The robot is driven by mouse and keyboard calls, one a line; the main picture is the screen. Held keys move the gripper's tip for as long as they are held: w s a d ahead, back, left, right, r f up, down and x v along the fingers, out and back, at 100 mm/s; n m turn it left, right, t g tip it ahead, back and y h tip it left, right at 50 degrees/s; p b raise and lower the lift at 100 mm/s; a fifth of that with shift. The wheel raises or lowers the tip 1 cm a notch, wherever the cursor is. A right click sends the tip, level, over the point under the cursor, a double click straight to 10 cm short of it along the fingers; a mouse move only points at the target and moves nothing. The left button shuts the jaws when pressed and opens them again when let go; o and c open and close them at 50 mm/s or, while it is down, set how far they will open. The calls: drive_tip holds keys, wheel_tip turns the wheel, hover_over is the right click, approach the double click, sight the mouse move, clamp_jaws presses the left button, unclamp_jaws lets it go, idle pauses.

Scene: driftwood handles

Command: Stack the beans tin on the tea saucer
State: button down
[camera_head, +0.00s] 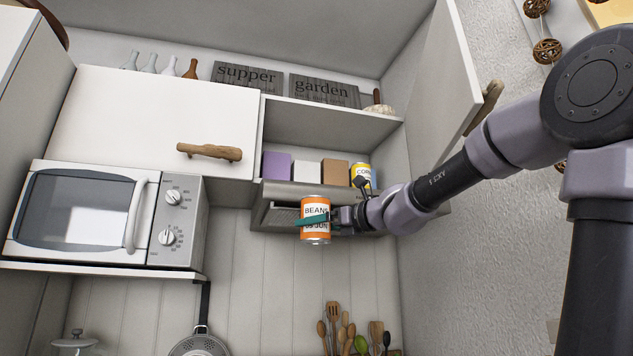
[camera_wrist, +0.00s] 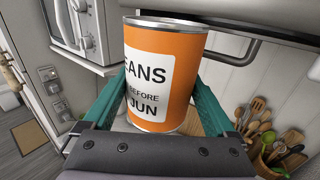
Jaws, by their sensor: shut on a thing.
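The beans tin (camera_head: 316,236) is orange with a white label. My gripper (camera_head: 312,220) is shut on it and holds it upright in the air, in front of the wall below the open cupboard. In the wrist view the tin (camera_wrist: 178,50) stands between the two teal fingers of my gripper (camera_wrist: 155,105), one on each side. The tea saucer is not visible in either view.
The open cupboard holds a purple box (camera_head: 276,166), a white box (camera_head: 308,172), a brown box (camera_head: 336,174) and a corn tin (camera_head: 361,172). Its door (camera_head: 428,85) stands open at right. A microwave (camera_head: 85,215) is at left. Wooden utensils (camera_head: 333,315) stand below.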

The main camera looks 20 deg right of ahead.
drive_tip(key=w+d+f+m+h, duration=0.1)
drive_tip(key=w+f, duration=0.3)
drive_tip(key=f, duration=1.1)
drive_tip(key=w+d+f+m+t+h, duration=0.1)
drive_tip(key=w+f, duration=0.4)
drive_tip(key=f, duration=1)
drive_tip(key=w+d+f+m+t+h, duration=0.1)
drive_tip(key=w+f, duration=0.3)
drive_tip(key=f, duration=1.2)
drive_tip(key=shift+w+d+h, duration=0.15)
drive_tip(key=shift+d+h, duration=0.4)
drive_tip(key=shift+h, duration=0.35)
